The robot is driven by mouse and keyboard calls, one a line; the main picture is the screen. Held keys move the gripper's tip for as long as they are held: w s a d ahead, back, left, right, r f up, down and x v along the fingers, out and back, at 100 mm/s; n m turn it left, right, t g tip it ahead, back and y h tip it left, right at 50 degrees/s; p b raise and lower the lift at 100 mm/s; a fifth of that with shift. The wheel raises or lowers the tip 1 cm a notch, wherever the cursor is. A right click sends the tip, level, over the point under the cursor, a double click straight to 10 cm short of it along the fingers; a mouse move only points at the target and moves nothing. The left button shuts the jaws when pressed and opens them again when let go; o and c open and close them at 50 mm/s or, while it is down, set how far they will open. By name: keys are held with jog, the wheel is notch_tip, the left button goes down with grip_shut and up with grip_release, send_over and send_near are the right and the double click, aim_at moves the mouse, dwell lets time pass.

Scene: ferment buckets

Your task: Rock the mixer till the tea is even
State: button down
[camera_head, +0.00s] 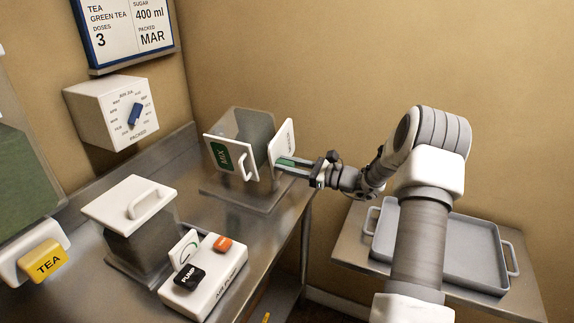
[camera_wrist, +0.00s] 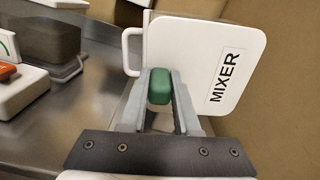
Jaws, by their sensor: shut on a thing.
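The mixer is a see-through grey bucket (camera_head: 256,133) at the back right of the steel counter. Its white front door with a green MIX label (camera_head: 223,155) and a white handle faces the room. A white plate marked MIXER (camera_wrist: 226,72) stands at its right side. My gripper (camera_head: 289,162) is at this plate, shut on a green grip (camera_wrist: 159,86) that shows between the fingers in the wrist view. The fingers hide part of the grip and plate. The inside of the bucket looks dull grey; I cannot tell how even the tea is.
A lidded bucket (camera_head: 140,237) and a white air pump box (camera_head: 203,277) with black and orange buttons stand nearer on the counter. A yellow TEA tag (camera_head: 47,262) is at left. A dial box (camera_head: 112,113) and sign (camera_head: 125,30) hang on the wall. A grey tray (camera_head: 471,250) lies right.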

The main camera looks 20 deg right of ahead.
aim_at(285, 133)
jog(key=shift+r, duration=0.15)
